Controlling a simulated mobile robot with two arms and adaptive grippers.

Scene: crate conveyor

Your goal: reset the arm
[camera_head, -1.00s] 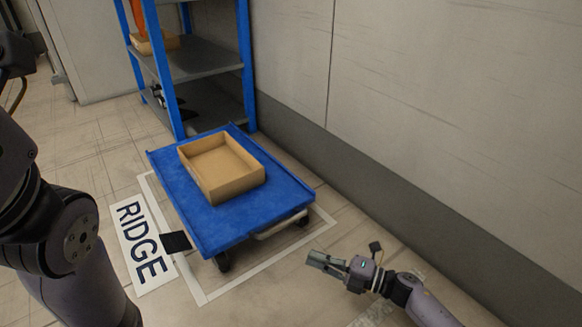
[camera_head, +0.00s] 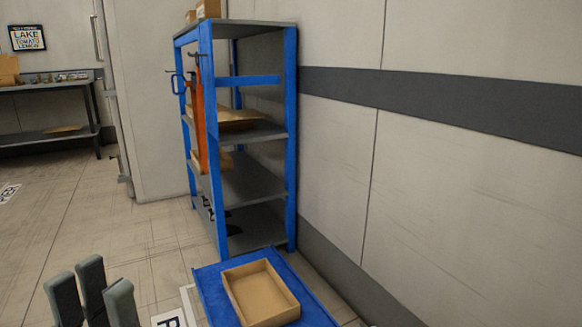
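My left gripper (camera_head: 92,288) shows at the bottom left edge, with its dark grey fingers pointing up and standing apart. It looks open, and nothing shows between the fingers. The rest of that arm is below the picture. My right gripper is not in view. A shallow, open cardboard box (camera_head: 236,297) sits on a blue cart (camera_head: 210,281) at the bottom middle. The box looks empty. My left gripper is to the left of the cart and apart from it.
A blue-framed shelf rack (camera_head: 291,150) stands behind the cart, with cardboard items and an orange hanging thing (camera_head: 199,120). A wall (camera_head: 470,200) runs along the right. A workbench (camera_head: 48,88) stands far left. The floor (camera_head: 90,230) between is clear.

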